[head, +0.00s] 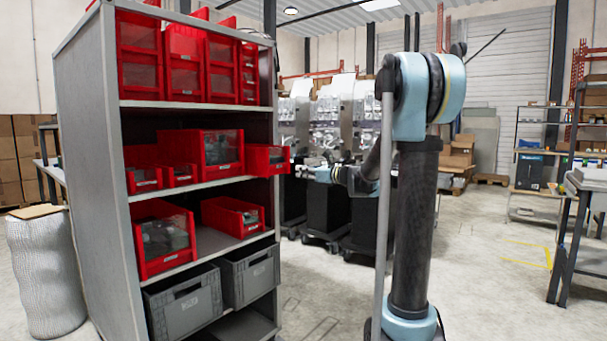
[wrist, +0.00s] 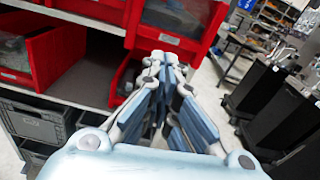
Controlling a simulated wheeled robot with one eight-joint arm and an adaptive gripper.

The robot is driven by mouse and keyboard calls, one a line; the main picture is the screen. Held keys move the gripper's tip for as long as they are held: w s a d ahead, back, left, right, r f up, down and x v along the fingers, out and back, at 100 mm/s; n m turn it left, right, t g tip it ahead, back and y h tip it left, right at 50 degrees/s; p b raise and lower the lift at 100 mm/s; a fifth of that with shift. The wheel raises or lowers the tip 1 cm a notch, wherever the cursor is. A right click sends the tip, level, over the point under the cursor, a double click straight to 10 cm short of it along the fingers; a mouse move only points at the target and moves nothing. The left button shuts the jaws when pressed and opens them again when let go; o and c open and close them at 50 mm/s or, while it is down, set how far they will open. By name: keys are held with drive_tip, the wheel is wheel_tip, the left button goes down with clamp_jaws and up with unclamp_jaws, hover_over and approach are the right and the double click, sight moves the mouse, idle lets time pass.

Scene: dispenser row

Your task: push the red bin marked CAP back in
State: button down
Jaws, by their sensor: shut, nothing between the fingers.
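A small red bin (head: 262,161) sits at the right end of the middle shelf in the head view and juts out past the shelf's edge. I cannot read its label, so I cannot confirm the CAP marking. My gripper (head: 298,170) is shut and empty, just right of that bin's outer end and pointing at it. In the wrist view my gripper (wrist: 162,60) has its fingers together in front of a small red bin (wrist: 122,80), partly hidden behind them. I cannot tell whether the fingertips touch it.
A larger red bin with a clear front (head: 216,153) stands left of it on the grey shelf unit (head: 92,150). More red bins fill the upper and lower shelves, with grey crates (head: 250,273) at the bottom. Dark dispenser stands (head: 326,212) are behind my arm. Floor in front is clear.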

sight(279, 167)
drive_tip(key=shift+m, duration=0.5)
drive_tip(key=shift+w+d+r+x, duration=0.1)
drive_tip(key=shift+w+r+x, duration=0.05)
drive_tip(key=shift+x, duration=1.45)
drive_tip(key=shift+w+d+r+x, duration=0.15)
drive_tip(key=shift+w+x, duration=0.05)
drive_tip(key=shift+x, duration=1.45)
drive_tip(key=shift+w+d+r+x, duration=0.1)
drive_tip(key=shift+w+r+x, duration=0.05)
drive_tip(key=shift+x, duration=1.45)
drive_tip(key=shift+w+a, duration=0.1)
drive_tip(key=shift+r+x, duration=0.1)
drive_tip(key=shift+x, duration=3.1)
drive_tip(key=shift+r+x, duration=0.15)
drive_tip(key=shift+x, duration=3.05)
drive_tip(key=shift+v, duration=4.1)
drive_tip(key=shift+s+d+f, duration=0.15)
drive_tip(key=shift+s+d, duration=0.1)
drive_tip(key=shift+d, duration=0.15)
